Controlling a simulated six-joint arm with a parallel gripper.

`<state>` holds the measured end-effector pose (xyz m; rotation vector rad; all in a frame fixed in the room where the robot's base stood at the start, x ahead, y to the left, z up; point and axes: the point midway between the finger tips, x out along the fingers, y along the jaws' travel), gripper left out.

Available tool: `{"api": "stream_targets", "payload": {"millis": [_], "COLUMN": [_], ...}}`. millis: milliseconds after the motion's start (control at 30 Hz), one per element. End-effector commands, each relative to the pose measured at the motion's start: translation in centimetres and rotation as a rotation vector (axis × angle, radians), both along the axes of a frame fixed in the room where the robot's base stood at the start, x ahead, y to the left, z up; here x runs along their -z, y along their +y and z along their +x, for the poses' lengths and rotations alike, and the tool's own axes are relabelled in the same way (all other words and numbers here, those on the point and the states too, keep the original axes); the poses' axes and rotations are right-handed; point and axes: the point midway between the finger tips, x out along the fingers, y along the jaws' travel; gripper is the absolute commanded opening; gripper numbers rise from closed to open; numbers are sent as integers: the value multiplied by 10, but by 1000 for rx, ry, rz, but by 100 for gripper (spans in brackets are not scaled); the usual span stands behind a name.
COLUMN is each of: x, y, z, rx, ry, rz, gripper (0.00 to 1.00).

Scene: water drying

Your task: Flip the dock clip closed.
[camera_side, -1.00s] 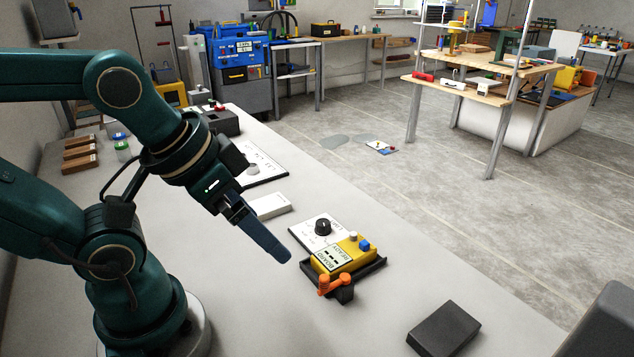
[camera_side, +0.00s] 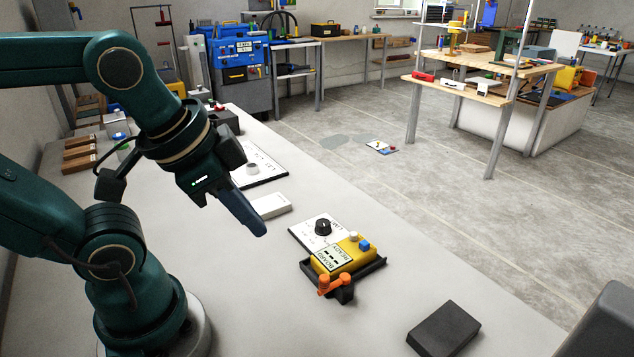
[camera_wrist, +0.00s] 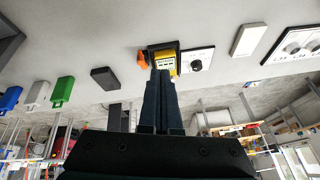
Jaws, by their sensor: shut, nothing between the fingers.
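The dock (camera_side: 375,274) is a black tray on the table that holds a yellow device (camera_side: 345,258) with a label, a white button and a blue button. The orange dock clip (camera_side: 336,283) sits at the dock's front left corner, on a black mount. In the wrist view the clip (camera_wrist: 142,59) shows left of the yellow device (camera_wrist: 166,66), beyond my fingertips. My gripper (camera_side: 262,232) is shut and empty, in the air left of the dock and apart from it. In the wrist view its fingers (camera_wrist: 160,80) cover part of the dock area.
A white panel with a black knob (camera_side: 322,227) lies behind the dock. A white box (camera_side: 272,206) and another knob panel (camera_side: 262,170) lie farther back. A dark block (camera_side: 444,328) lies at the front right. Table between my arm and the dock is clear.

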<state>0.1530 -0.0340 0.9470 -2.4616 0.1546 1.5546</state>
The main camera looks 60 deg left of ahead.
Motion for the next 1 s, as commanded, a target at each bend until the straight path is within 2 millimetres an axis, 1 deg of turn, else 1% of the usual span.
{"api": "stream_targets", "payload": {"millis": [33,100,267,367,500,667,800,1000], "x": [-7,-15,-28,-34,-36,-32,-22,-2], "y": [1,0,-9,-19,-37,-66,-94,-129], "z": [3,7,19,28,40,51,55,50], "rx": [86,221,538,724,968,1216,1391,1528], "ry": [25,69,181,245,329,416,478,523], "rz": [51,122,272,353,458,566,647,717], "gripper": [0,0,0,0,0,0,0,0]}}
